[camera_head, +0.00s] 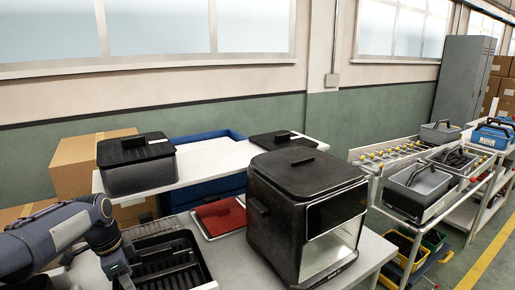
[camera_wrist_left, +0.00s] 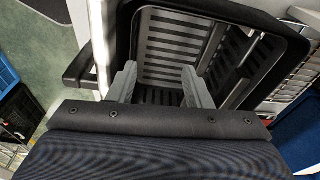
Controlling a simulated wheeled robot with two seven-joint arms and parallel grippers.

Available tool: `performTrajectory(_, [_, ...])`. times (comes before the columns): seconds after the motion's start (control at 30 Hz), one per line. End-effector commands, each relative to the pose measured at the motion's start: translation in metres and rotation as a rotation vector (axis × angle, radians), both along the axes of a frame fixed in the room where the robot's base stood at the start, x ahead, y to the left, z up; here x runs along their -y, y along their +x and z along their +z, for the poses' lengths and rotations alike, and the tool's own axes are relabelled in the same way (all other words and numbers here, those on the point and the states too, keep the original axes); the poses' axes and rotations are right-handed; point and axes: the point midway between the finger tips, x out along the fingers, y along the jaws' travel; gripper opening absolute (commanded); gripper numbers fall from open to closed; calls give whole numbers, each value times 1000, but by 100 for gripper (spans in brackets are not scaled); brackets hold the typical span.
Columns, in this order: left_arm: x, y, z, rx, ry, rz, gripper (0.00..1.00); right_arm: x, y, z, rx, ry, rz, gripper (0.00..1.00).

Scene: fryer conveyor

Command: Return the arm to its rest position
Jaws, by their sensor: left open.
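My left arm (camera_head: 60,235) comes in from the left in the head view and bends down at the near left, over a black slatted basket (camera_head: 192,262). Its fingertips are not clear there. In the left wrist view my left gripper (camera_wrist_left: 160,82) is open, with its two grey fingers apart and nothing between them. The black basket (camera_wrist_left: 255,22) with a slatted floor lies beyond the fingers. I cannot tell whether the fingers touch it. My right gripper is not in view.
A black fryer (camera_head: 275,228) stands on the table right of the basket. A black lidded box (camera_head: 137,178) and a black lid (camera_head: 282,140) sit on the rear shelf. A roller conveyor (camera_head: 400,150) with grey bins is at right.

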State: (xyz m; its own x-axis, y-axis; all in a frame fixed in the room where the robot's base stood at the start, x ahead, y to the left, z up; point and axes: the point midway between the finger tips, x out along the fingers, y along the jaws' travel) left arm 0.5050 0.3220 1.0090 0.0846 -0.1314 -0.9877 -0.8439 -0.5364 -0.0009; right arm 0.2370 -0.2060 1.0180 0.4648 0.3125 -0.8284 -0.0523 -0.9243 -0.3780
Motion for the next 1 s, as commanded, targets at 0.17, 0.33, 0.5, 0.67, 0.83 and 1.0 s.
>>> performTrajectory(0.17, [6, -22, 16, 26, -36, 94, 45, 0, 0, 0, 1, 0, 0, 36])
performTrajectory(0.33, [17, -54, 33, 53, -86, 227, 45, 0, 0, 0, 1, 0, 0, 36])
performTrajectory(0.5, [35, -102, 48, 82, -166, 409, 45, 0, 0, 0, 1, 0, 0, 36])
performTrajectory(0.67, [64, -170, 51, 110, -288, 663, 45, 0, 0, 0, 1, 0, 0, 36])
performTrajectory(0.83, [95, -231, 34, 113, -414, 914, 45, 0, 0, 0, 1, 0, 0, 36])
performTrajectory(1.0, [112, -261, 15, 105, -489, 1058, 45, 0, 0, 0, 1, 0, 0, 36])
